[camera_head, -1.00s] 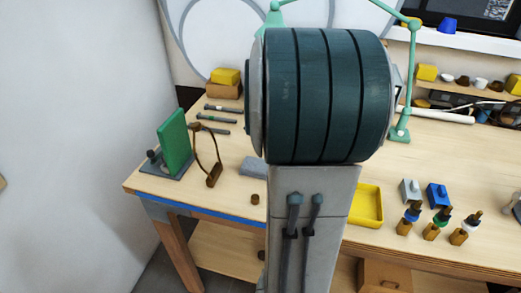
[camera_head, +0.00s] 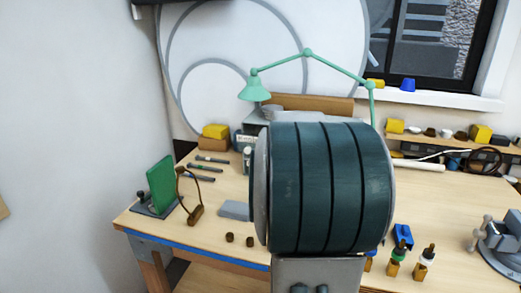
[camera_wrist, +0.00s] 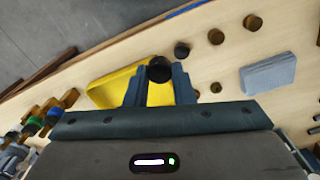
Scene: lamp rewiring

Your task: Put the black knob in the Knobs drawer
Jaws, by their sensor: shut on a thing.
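In the wrist view my gripper (camera_wrist: 159,80) is shut on the black knob (camera_wrist: 159,69), which sits between the two blue-grey fingertips. The knob appears in front of a yellow tray (camera_wrist: 105,88); its height above the tray or table cannot be told. In the head view my arm's large dark drum hides the gripper, the knob and the tray. No drawer labelled Knobs shows in either current view.
A dark round knob (camera_wrist: 182,50) and brown knobs (camera_wrist: 216,36) (camera_wrist: 252,22) stand on the table near a grey block (camera_wrist: 268,75). A green panel (camera_head: 161,184) and green lamp (camera_head: 255,88) stand at left and back.

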